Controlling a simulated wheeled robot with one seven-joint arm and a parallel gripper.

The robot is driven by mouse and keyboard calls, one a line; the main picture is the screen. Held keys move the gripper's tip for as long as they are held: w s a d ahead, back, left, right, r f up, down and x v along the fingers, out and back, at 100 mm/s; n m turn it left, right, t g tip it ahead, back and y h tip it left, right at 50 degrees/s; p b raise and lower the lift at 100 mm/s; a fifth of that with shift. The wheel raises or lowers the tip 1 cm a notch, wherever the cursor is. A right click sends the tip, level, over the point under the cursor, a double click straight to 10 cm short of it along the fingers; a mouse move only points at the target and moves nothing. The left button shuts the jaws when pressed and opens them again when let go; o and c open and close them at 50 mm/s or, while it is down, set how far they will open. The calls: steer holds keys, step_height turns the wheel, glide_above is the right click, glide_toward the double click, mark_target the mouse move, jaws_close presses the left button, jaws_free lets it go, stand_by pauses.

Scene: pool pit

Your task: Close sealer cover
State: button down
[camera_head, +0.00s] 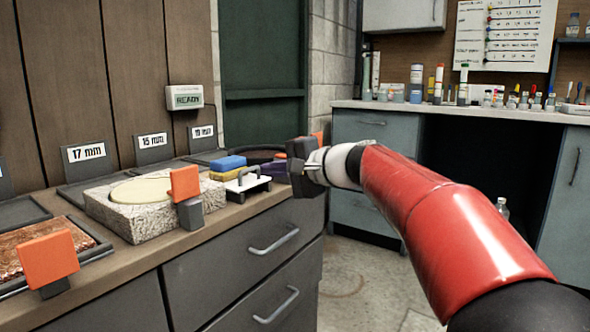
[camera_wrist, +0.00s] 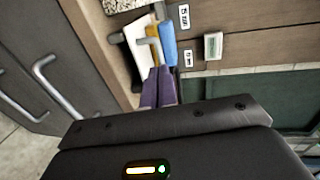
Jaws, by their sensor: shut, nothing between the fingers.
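My gripper (camera_head: 298,169) is shut and empty at the right end of the counter in the head view. It hides part of what stands there. A dark, low, rounded object (camera_head: 256,154) lies behind and left of it; I cannot tell whether this is the sealer or its cover. An orange piece (camera_head: 318,137) shows just behind the gripper. A small box reading READY (camera_head: 184,98) hangs on the wood wall and also shows in the wrist view (camera_wrist: 213,46).
A stone block (camera_head: 125,219) and orange tabs (camera_head: 45,258) line the counter. Open floor (camera_head: 350,280) lies right of the drawers.

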mark_target(225, 158)
steer(key=x, duration=0.3)
steer(key=shift+a, duration=0.15)
steer(key=shift+w, duration=0.1)
steer(key=p+x, duration=0.1)
steer(key=x, duration=0.2)
steer(key=r+p+x, duration=0.1)
steer(key=x, duration=0.3)
steer(key=r+p+x, duration=0.1)
steer(key=p+x, duration=0.1)
steer(key=x, duration=0.1)
steer(key=shift+w+a, duration=0.25)
steer(key=shift+a, duration=0.2)
